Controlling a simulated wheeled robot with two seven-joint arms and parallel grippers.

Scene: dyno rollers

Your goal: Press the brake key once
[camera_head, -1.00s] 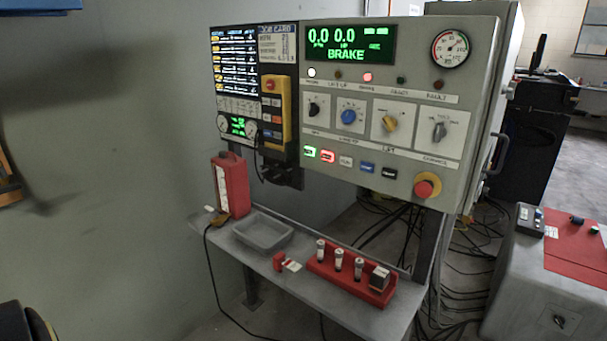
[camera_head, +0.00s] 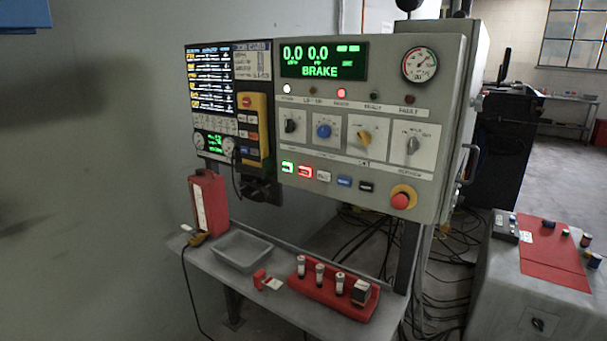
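The grey control panel (camera_head: 430,130) stands ahead on a shelf frame. Its green display (camera_head: 322,60) reads 0.0, 0.0 and BRAKE. A row of small keys runs along its lower part: a green-lit key (camera_head: 287,167), a red-lit key (camera_head: 305,171), a pale grey key (camera_head: 324,175), a blue key (camera_head: 344,181) and a black key (camera_head: 366,186). The key labels are too small to read, so I cannot tell which is the brake key. A white lamp (camera_head: 287,89) and a red lamp (camera_head: 341,93) are lit. Neither gripper is in view.
A red mushroom button (camera_head: 400,201) sits right of the keys. Below are the shelf (camera_head: 325,318), a red bottle (camera_head: 208,205), a grey tray (camera_head: 242,250) and a red holder (camera_head: 330,297). A grey bench (camera_head: 500,295) stands at right.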

